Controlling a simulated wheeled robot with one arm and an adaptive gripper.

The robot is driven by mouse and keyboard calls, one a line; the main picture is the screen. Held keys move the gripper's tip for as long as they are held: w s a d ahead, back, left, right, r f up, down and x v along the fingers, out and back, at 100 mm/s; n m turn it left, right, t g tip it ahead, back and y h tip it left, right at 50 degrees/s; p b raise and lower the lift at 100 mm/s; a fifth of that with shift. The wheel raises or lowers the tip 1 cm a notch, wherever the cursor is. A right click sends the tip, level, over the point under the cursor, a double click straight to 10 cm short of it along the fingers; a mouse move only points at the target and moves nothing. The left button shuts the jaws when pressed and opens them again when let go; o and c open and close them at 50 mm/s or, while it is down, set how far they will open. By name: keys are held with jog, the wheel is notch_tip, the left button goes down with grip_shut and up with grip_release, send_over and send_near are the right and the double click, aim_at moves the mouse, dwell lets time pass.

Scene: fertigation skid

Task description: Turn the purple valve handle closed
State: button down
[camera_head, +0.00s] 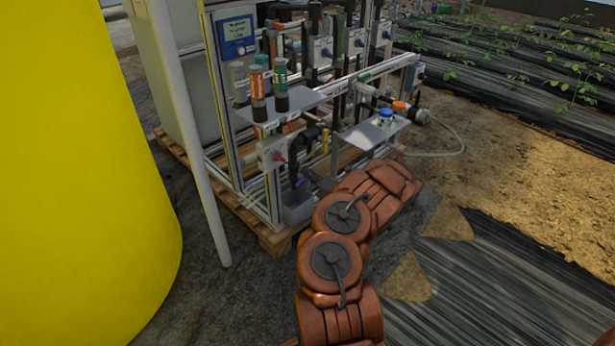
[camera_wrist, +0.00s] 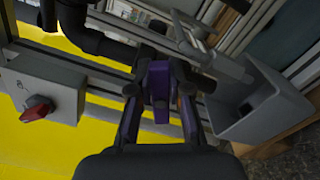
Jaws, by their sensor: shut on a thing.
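The purple valve handle (camera_wrist: 160,92) is in the middle of the wrist view, between the fingers of my gripper (camera_wrist: 160,105). The gripper is shut on the handle, with one finger on each side of it. Black pipework (camera_wrist: 85,28) runs behind and above the handle. In the head view a small purple patch of the handle (camera_head: 300,183) shows low on the skid, beside the grey box. My arm reaches to the skid from the lower right there, and the gripper itself is hard to make out.
A grey switch box with a red knob (camera_wrist: 38,108) is left of the gripper. An open grey box (camera_wrist: 250,108) is close on the right. A yellow tank (camera_head: 80,170) and a slanted pole (camera_head: 190,130) stand left of the skid. Bottles (camera_head: 258,90) stand on its shelf.

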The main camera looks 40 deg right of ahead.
jog(key=m, duration=0.2)
jog(key=f+m, duration=0.1)
jog(key=m, duration=0.2)
jog(key=shift+d+b, duration=0.15)
jog(key=shift+b, duration=0.15)
dwell(0.4)
jog(key=c, duration=1.1)
grip_release()
jog(key=s, duration=1.2)
jog(key=shift+a, duration=0.2)
